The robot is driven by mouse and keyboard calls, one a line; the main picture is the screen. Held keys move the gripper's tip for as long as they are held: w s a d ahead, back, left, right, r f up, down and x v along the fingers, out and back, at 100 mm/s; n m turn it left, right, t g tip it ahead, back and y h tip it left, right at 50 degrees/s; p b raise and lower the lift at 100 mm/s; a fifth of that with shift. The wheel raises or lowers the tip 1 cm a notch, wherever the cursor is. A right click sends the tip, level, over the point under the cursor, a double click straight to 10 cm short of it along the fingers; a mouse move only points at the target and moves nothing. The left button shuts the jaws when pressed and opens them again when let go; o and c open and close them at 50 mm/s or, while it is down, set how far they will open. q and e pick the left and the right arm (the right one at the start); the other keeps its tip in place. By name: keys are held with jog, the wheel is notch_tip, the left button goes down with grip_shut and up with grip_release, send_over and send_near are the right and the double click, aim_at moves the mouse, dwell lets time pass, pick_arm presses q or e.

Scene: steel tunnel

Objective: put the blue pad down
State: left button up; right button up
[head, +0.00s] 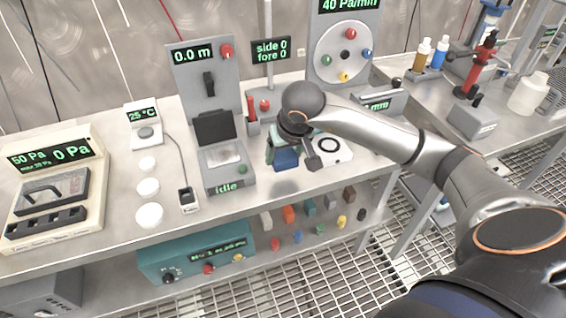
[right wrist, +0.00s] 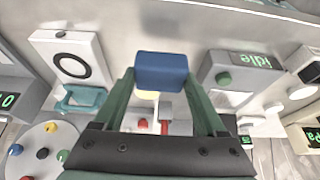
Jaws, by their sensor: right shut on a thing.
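The blue pad (head: 286,159) is in my right gripper (head: 285,150), over the steel bench between the grey "idle" device and a white plate with a black ring. In the right wrist view the two green fingers of the gripper (right wrist: 163,84) close on either side of the blue pad (right wrist: 161,70). Whether the pad touches the bench (head: 302,184) I cannot tell. My right forearm and wrist hide part of the bench behind the pad. My left gripper is not in view.
The "idle" device (head: 229,178) stands close left of the pad; the ringed white plate (head: 330,149) lies close right. A teal bracket (right wrist: 82,101) shows beside the plate in the wrist view. Several small coloured blocks (head: 289,214) lie on the lower shelf. Bare bench lies in front.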

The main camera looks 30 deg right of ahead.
aim_at(285, 157)
jog(key=shift+w+f, duration=0.2)
jog(key=shift+f, duration=0.1)
jog(key=shift+w+d+f, duration=0.1)
jog(key=shift+w+f, duration=0.1)
jog(key=shift+f, duration=1.5)
jog(key=shift+f, duration=0.15)
jog(key=o, duration=1.1)
jog(key=shift+o, duration=0.2)
jog(key=shift+r, duration=0.5)
jog(key=p+v, duration=0.1)
jog(key=v, duration=1)
jog(key=shift+s, duration=0.35)
